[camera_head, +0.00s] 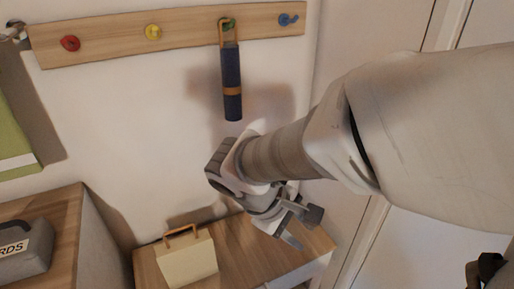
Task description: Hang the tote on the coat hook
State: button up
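A cream tote (187,262) with a tan handle stands upright on a low wooden surface at the bottom, left of my gripper. A wooden rail (110,38) on the wall carries a red hook (70,43), a yellow hook (153,32), a green hook (227,24) and a blue hook (288,19). The red, yellow and blue hooks look bare. My gripper (303,229) is open, its two fingers apart with nothing visible between them. It is to the right of the tote and not touching it.
A dark blue rolled item (231,80) with a tan band hangs from the green hook. The low wooden surface (240,255) has bare room right of the tote. A grey labelled case (25,255) sits on a wooden cabinet at left. A green thing (14,130) hangs above it.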

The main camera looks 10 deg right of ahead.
notch_tip(320, 180, up, 9)
jog(key=s+a+m+t+y, duration=0.2)
jog(key=m+t+y, duration=0.3)
jog(key=m+y, duration=0.1)
jog(key=shift+s+f+m, duration=0.15)
jog(key=shift+s+m, duration=0.2)
jog(key=shift+m, duration=0.25)
notch_tip(320, 180, up, 20)
jog(key=p, duration=2)
